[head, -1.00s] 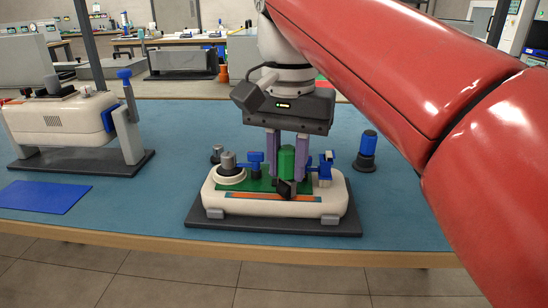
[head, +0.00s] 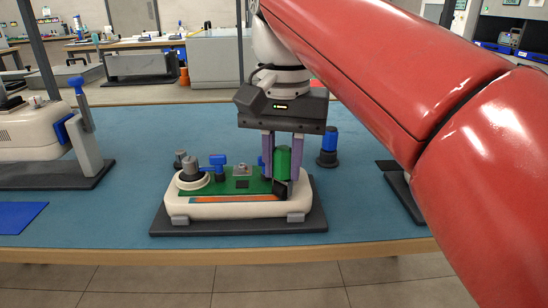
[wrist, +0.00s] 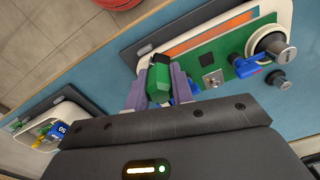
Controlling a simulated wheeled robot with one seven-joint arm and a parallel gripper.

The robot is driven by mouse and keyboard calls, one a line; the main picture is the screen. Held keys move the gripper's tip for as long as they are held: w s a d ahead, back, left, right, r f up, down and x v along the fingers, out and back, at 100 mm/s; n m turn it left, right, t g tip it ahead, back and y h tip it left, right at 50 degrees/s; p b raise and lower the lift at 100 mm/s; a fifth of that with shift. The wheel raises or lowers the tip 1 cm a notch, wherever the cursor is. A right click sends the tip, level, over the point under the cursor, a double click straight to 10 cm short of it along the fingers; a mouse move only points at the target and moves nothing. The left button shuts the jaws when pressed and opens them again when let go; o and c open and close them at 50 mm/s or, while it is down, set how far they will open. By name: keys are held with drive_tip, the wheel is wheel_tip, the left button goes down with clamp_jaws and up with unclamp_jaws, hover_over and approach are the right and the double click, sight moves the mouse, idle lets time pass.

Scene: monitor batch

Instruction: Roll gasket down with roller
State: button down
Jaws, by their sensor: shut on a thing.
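My gripper (head: 284,168) is shut on the green handle of the roller (head: 283,161), which is upright with its dark lower end down. The handle also shows between the fingers in the wrist view (wrist: 158,82). The gasket is the orange strip (head: 230,199) along the front of the cream monitor housing (head: 240,211); it also shows in the wrist view (wrist: 210,34). The roller's dark end is at the right end of the strip. I cannot tell whether it presses on it.
The housing sits on a dark base plate (head: 160,222). A green board (head: 222,186) with a blue clamp (head: 217,165) and a grey knob (head: 190,168) lies left of my gripper. A blue-topped part (head: 328,145) stands behind right. Another monitor unit (head: 30,135) is at left.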

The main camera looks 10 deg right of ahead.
drive_tip(key=shift+w+a+r+p, duration=0.1)
drive_tip(key=shift+a+p, duration=0.35)
drive_tip(key=shift+a, duration=0.6)
drive_tip(key=shift+w+a+p, duration=0.1)
drive_tip(key=shift+a+p, duration=0.25)
drive_tip(key=shift+a, duration=1.05)
drive_tip(key=shift+w+a, duration=0.2)
drive_tip(key=shift+a, duration=2)
drive_tip(key=shift+w+a+f, duration=0.1)
drive_tip(key=shift+a+f, duration=0.05)
drive_tip(key=shift+a, duration=0.95)
drive_tip(key=shift+w+a+f, duration=0.1)
drive_tip(key=shift+a, duration=0.95)
drive_tip(key=shift+s+f, duration=0.1)
drive_tip(key=c, duration=1.9)
unclamp_jaws()
clamp_jaws()
